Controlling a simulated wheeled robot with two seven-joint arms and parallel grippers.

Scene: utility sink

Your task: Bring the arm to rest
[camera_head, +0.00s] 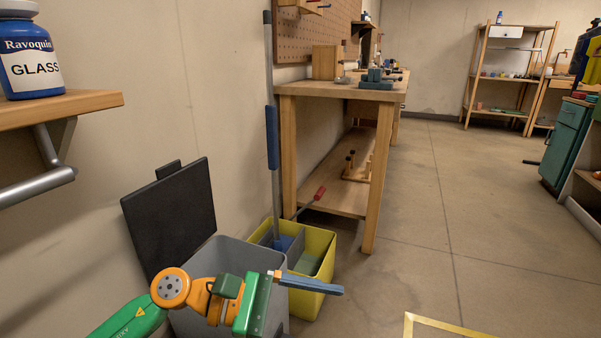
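My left arm comes in from the lower left, green and orange. Its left gripper (314,312) hangs in front of and above the grey bin (240,254). One blue-grey finger points right, in front of the yellow bin. A bit of what looks like the other finger shows well below it at the bottom edge, so the gripper looks open. I see nothing held between the fingers. My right arm and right gripper are not in view.
The grey bin's black lid (172,218) stands raised by the wall. A yellow divided bin (318,245) stands beside it, with a long blue-gripped pole (271,135) above. A wooden workbench (342,89) is behind. A Ravoquin bottle (30,62) stands on a shelf (60,108).

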